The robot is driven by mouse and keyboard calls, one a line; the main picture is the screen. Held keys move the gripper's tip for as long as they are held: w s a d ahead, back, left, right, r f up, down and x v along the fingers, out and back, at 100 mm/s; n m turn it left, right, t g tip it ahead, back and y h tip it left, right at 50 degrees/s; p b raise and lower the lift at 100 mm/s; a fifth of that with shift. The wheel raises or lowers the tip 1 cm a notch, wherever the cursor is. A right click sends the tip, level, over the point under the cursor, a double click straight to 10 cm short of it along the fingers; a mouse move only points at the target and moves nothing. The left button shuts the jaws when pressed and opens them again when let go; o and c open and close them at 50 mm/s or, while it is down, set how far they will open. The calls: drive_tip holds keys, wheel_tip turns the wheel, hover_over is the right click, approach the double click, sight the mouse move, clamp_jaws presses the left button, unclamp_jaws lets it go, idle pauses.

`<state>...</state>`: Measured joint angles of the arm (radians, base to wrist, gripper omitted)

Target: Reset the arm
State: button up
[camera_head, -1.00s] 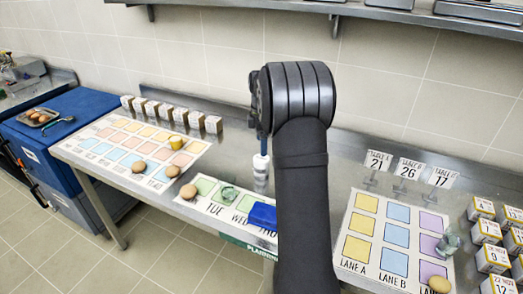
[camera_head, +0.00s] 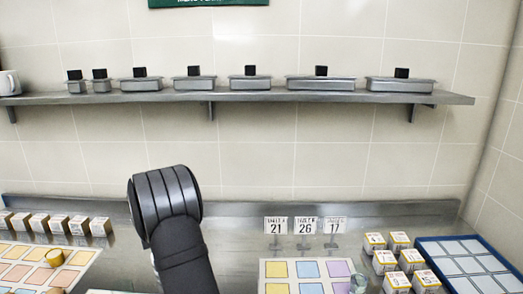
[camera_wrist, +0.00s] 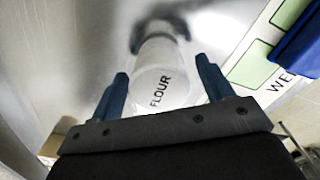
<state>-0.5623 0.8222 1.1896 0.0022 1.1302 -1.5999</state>
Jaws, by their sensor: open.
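My gripper (camera_wrist: 163,84) shows in the wrist view with its two blue fingers spread apart. A whitish container marked FLOUR (camera_wrist: 158,72) appears between and beyond the fingertips, above the steel counter (camera_wrist: 105,42). I see a gap on each side of it; whether the fingers reach down around it I cannot tell. In the head view my dark arm rises at the lower middle-left, and its gripper end is hidden behind the wrist. The flour container is not visible in the head view.
Lane cards (camera_head: 307,272), standing number signs (camera_head: 304,225), labelled boxes (camera_head: 398,262) and a blue tray (camera_head: 425,262) lie right of my arm. Small boxes (camera_head: 60,224) and a coloured grid mat (camera_head: 20,262) lie left. A shelf (camera_head: 240,96) with lidded pans crosses the wall.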

wheel_tip(320, 180, down, 3)
drive_tip(key=shift+f, duration=0.2)
drive_tip(key=shift+r, duration=2.05)
drive_tip(key=shift+f, duration=0.1)
wheel_tip(320, 180, up, 9)
drive_tip(key=shift+f, duration=0.1)
wheel_tip(320, 180, down, 12)
drive_tip(key=shift+r, duration=0.15)
wheel_tip(320, 180, up, 4)
drive_tip(key=shift+f, duration=0.1)
drive_tip(key=d+r, duration=0.7)
drive_tip(key=d, duration=0.5)
drive_tip(key=w+a+m, duration=0.3)
drive_tip(key=a+m, duration=0.2)
drive_tip(key=a, duration=1.5)
drive_tip(key=s+a+f, duration=0.1)
drive_tip(key=a+f, duration=0.1)
drive_tip(key=a, duration=0.2)
drive_tip(key=s+a+f, duration=0.1)
drive_tip(key=a+f, duration=0.2)
drive_tip(key=a, duration=0.1)
drive_tip(key=s+a+f, duration=0.1)
drive_tip(key=a+f, duration=0.1)
drive_tip(key=a, duration=0.2)
drive_tip(key=shift+f, duration=0.35)
